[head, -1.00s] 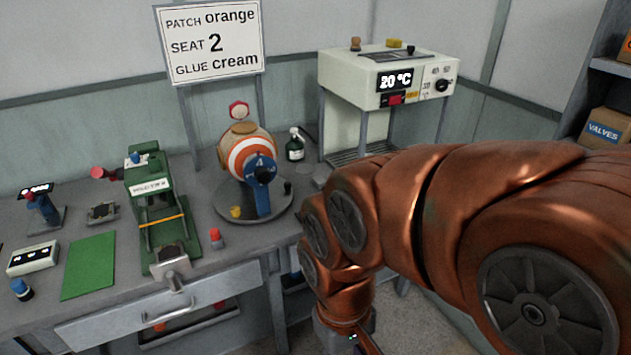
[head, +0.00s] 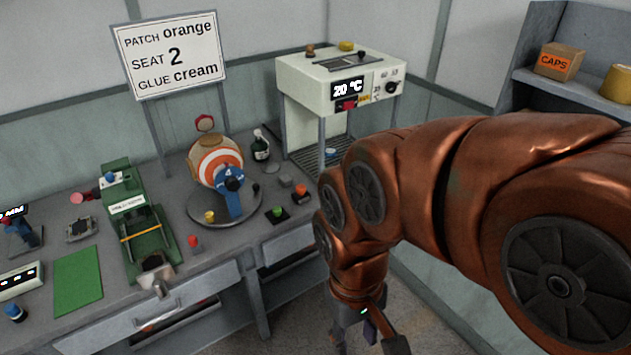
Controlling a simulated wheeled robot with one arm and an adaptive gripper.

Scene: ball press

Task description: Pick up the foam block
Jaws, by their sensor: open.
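I cannot pick out the foam block for certain. A small yellow piece (head: 346,45) lies on top of the white oven (head: 303,68), and a small grey block (head: 285,181) sits on the bench right of the round ball stand; either could be it, but they are too small to tell. My gripper (head: 368,334) points down at the bottom of the head view, in front of the bench and apart from both pieces. It is open, with nothing seen between its fingers; its tips are partly cut off by the frame edge.
A shelf with a CAPS box (head: 556,62) stands at the right. Floor shows below my arm.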

